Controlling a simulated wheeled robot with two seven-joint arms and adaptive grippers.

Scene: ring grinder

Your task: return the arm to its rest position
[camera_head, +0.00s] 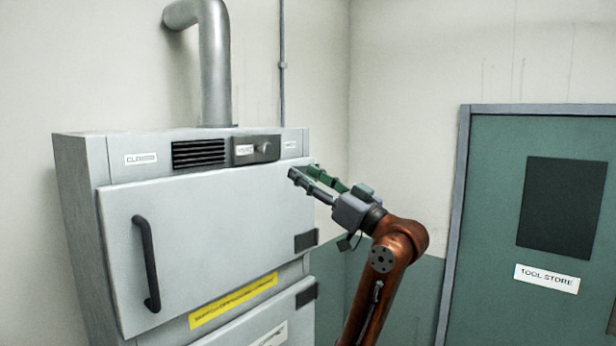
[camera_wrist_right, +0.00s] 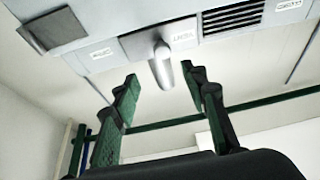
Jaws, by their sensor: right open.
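My right gripper (camera_head: 302,176) is raised in front of the upper right part of a grey cabinet (camera_head: 75,200). Its orange-brown arm comes up from the bottom of the head view. In the right wrist view the two green-padded fingers (camera_wrist_right: 165,90) stand apart with nothing between them. Beyond them the cabinet's control panel shows with a knob (camera_wrist_right: 162,52), which also shows in the head view (camera_head: 265,148). In the wrist view the knob appears between the fingertips, but I cannot tell the gap; in the head view the gripper is apart from it. My left gripper is not in view.
The cabinet's upper door (camera_head: 215,225) looks shut and has a black handle (camera_head: 147,262). A metal pipe (camera_head: 215,70) rises from the cabinet top. A green door (camera_head: 490,220) marked "TOOL STORE" is at the right. Bare wall lies between the cabinet and that door.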

